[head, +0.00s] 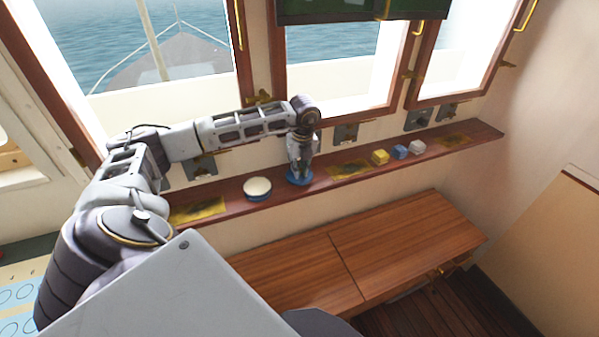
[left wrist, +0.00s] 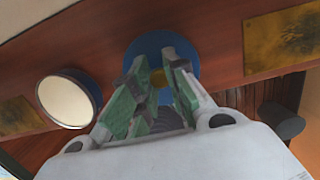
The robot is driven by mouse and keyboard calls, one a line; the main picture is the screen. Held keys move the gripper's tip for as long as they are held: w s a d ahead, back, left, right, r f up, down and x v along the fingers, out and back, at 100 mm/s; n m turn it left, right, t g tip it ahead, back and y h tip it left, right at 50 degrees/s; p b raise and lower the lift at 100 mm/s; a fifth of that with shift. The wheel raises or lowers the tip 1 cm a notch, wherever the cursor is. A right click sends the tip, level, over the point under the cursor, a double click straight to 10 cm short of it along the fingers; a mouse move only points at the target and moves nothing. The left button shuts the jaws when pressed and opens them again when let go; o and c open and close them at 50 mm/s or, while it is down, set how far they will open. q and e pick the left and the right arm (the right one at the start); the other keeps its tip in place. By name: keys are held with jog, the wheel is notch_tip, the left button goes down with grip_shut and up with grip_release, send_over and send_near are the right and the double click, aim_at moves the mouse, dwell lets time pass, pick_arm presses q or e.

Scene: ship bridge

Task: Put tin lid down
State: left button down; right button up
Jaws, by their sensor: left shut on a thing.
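The tin lid (head: 298,180) is a blue disc at the wooden shelf, under my left gripper (head: 299,176). In the left wrist view the lid (left wrist: 150,44) shows a small brass-coloured knob between the fingertips. My left gripper (left wrist: 160,72) is shut on the lid, seemingly by this knob. The lid looks level and very close to the shelf top; I cannot tell if it touches. The round tin (head: 257,188), dark blue with a cream top, stands on the shelf to the left of the lid, apart from it. My right gripper is out of view.
The narrow shelf (head: 232,199) runs below the windows. Brass plates (head: 198,211) lie along it. A yellow cube (head: 380,156), a blue cube (head: 399,152) and a white cube (head: 417,147) stand to the right. A wooden bench (head: 400,240) is below the shelf.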

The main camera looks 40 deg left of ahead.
pick_arm(q)
jog(key=shift+f, duration=0.85)
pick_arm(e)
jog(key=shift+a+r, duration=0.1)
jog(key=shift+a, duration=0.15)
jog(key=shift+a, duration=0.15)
pick_arm(q)
jog(key=shift+f, duration=0.2)
jog(key=c, duration=1.5)
grip_release()
jog(key=shift+o, duration=0.4)
jog(key=shift+r, duration=0.1)
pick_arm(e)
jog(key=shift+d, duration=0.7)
